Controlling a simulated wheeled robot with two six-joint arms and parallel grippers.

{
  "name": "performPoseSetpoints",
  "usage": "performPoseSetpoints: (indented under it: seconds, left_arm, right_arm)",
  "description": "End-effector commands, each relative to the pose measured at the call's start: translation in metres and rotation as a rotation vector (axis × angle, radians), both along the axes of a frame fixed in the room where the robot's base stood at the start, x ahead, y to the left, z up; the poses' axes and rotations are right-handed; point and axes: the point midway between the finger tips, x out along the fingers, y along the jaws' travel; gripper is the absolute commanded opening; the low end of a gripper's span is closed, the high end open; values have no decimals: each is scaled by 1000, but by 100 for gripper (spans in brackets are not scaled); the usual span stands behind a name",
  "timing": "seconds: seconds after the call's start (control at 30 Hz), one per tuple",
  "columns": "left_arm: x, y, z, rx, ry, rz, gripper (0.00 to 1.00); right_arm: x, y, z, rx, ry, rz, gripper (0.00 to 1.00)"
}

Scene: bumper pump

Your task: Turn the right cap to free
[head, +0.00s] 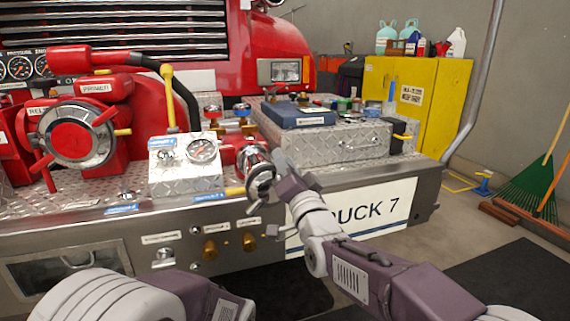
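The right cap (254,160) is a chrome and red round fitting at the end of a short red outlet on the front of the truck's pump panel. My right gripper (268,182) is at this cap, its wrist coming in from the lower right. The fingers overlap the cap's face and partly hide it. I cannot tell whether they are closed on it or only beside it. A larger left cap (78,135), chrome with a red centre and red handles, is at the far left. My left arm shows at the bottom left; its gripper is not in view.
A gauge box (190,173) stands just left of the right cap, with a yellow-handled lever (168,95) behind it. A diamond-plate box (345,142) with tools on top is to the right. Brass knobs (210,248) line the bumper front below. A yellow cabinet (440,95) stands behind.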

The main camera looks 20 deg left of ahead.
Motion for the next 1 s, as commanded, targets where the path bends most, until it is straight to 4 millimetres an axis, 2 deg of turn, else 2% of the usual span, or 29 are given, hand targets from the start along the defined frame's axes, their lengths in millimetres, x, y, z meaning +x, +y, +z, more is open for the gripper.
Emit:
performPoseSetpoints:
  seconds: [0.07,0.17,0.2,1.0]
  left_arm:
    - [0,0,0,0,0,0,36]
    - [0,0,0,0,0,0,36]
    - [0,0,0,0,0,0,36]
    - [0,0,0,0,0,0,36]
  right_arm:
    - [0,0,0,0,0,0,29]
    - [0,0,0,0,0,0,4]
    - [0,0,0,1,0,-1,0]
    - [0,0,0,0,0,0,0]
